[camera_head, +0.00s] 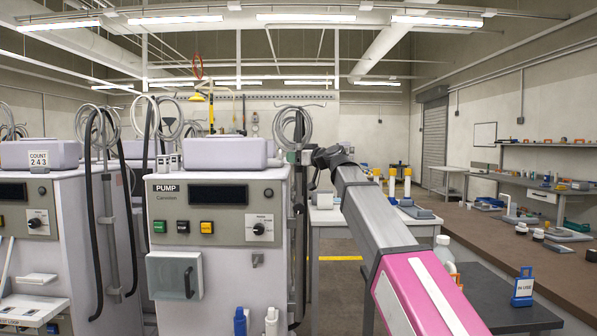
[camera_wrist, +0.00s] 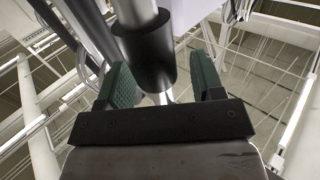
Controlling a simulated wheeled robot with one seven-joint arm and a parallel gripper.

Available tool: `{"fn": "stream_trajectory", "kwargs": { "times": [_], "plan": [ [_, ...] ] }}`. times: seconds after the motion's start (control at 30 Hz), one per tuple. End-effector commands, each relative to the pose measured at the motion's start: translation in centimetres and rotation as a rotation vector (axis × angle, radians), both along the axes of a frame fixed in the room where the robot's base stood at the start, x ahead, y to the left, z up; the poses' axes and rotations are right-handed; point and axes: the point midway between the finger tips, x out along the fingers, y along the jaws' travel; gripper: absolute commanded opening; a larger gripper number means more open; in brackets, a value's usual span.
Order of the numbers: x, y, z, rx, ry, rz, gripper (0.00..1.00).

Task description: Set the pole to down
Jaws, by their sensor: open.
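The pole stands upright at the right side of the pump machine (camera_head: 213,225) in the head view. Its upper part shows close up in the wrist view as a grey rod (camera_wrist: 137,12) with a black sleeve (camera_wrist: 148,52). My gripper (camera_wrist: 165,85) is open, with one green-padded finger on each side of the sleeve's lower end. I cannot tell whether either pad touches it. In the head view my arm reaches to the pole's upper part, and my gripper is small and dark there, its fingers hard to make out.
A second machine (camera_head: 62,245) with its own pole and dark hoses stands at the left. Coiled tubing (camera_head: 290,122) hangs above the pump machine. A dark table with a white bottle (camera_head: 444,252) and a blue tag (camera_head: 523,287) is at the right, beside a long brown counter (camera_head: 470,225).

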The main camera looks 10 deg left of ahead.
Motion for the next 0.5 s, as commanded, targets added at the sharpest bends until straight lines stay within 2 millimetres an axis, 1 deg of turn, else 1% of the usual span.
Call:
{"fn": "stream_trajectory", "kwargs": {
  "times": [0.03, 0.1, 0.5],
  "plan": [
    [-0.1, -0.2, 0.9, 0.002, -0.002, -0.002, 0.61],
    [-1.1, -1.6, 0.5, 0.002, -0.001, -0.003, 0.61],
    [-4.5, -7.3, 0.4, 0.000, -0.002, -0.004, 0.61]
  ]
}}
